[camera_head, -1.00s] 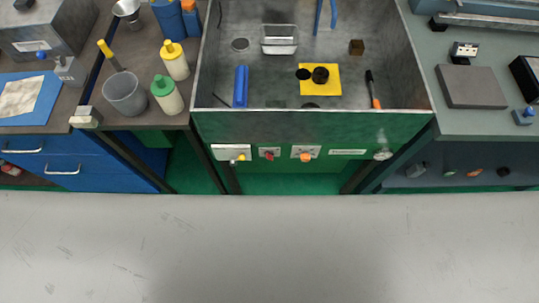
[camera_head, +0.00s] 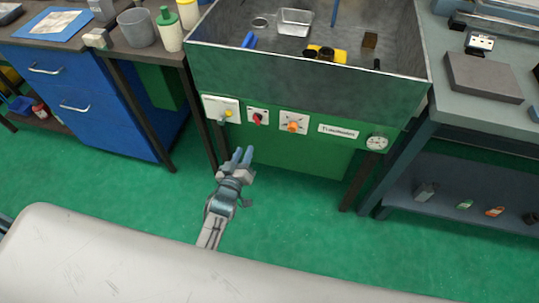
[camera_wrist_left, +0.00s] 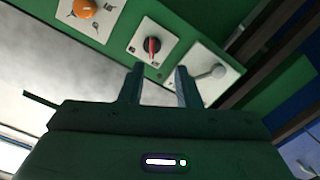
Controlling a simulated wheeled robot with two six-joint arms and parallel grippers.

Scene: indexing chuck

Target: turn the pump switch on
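The front panel of the green sink cabinet carries a white plate with a red rotary switch (camera_head: 258,117); it also shows in the left wrist view (camera_wrist_left: 151,46). Which control is the pump switch is not readable. To its left is a white plate with a lever (camera_head: 226,115), and to its right is an orange knob (camera_head: 293,125). My left gripper (camera_head: 242,154) is below the panel in the head view, apart from it. In the left wrist view its fingers (camera_wrist_left: 157,72) are open and empty, with the red switch beyond the gap. My right gripper is not seen.
The sink (camera_head: 300,57) holds a metal tray and a yellow block. Side tables flank the cabinet. Green floor (camera_head: 300,210) lies open in front.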

